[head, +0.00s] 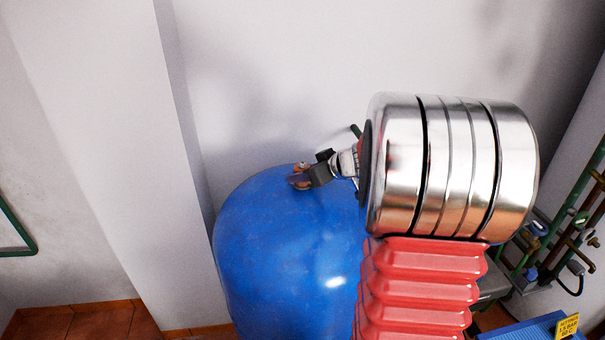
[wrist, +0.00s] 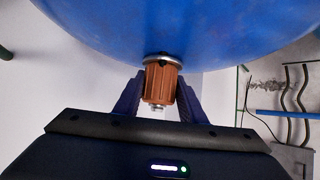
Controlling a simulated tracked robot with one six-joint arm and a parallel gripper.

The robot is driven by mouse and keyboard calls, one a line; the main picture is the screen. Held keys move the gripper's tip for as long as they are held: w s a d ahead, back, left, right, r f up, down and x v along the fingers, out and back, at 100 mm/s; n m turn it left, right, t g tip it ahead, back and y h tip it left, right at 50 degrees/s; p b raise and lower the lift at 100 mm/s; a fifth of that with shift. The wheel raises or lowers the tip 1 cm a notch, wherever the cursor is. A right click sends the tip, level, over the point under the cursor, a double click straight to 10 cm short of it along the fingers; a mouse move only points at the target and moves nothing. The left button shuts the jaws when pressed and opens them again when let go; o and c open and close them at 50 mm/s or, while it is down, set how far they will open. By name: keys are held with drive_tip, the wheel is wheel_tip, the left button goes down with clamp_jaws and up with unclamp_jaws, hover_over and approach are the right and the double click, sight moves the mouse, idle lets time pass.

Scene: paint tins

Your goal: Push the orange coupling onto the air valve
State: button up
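The orange coupling (wrist: 160,85) is a ribbed, orange-brown cylinder in the middle of the wrist view, with a silver stub at its near end. My gripper (wrist: 160,78) has one dark finger on each side of it and looks shut on it. A silver ring (wrist: 163,58) sits at the coupling's far end, against the blue tank (wrist: 160,25). I cannot tell whether this ring is part of the air valve; the valve itself is hidden. In the head view my gripper (head: 299,179) is at the upper part of the blue tank (head: 275,255), with a little orange showing at the fingers.
A white wall (head: 270,70) stands behind the tank, with a pillar (head: 130,150) to the left. Green pipes (head: 585,190) with fittings run at the far right. A blue object with a yellow label (head: 567,325) is at the lower right.

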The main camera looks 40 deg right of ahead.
drive_tip(key=o, duration=0.5)
drive_tip(key=shift+c, duration=0.2)
drive_tip(key=shift+r, duration=0.1)
drive_tip(key=v, duration=1.3)
drive_tip(key=shift+s, duration=0.4)
drive_tip(key=shift+w, duration=0.1)
drive_tip(key=w+a+r+m+t+h, duration=0.4)
drive_tip(key=r+h, duration=0.3)
drive_tip(key=r, duration=0.4)
drive_tip(key=s+a+f+g+y, duration=0.1)
drive_tip(key=s+a+f+g, duration=0.2)
drive_tip(key=s+a+f, duration=0.2)
drive_tip(key=s+a+f+n+g+y, duration=0.1)
drive_tip(key=s+a+f, duration=0.4)
drive_tip(key=a, duration=0.7)
drive_tip(key=s+a+f+n+g+y, duration=0.1)
drive_tip(key=s+a+f+g+y, duration=0.2)
drive_tip(key=s+a+f+g, duration=0.2)
drive_tip(key=s+a, duration=0.3)
drive_tip(key=a, duration=0.1)
drive_tip(key=shift+s+a+f, duration=0.25)
drive_tip(key=shift+s+f, duration=0.1)
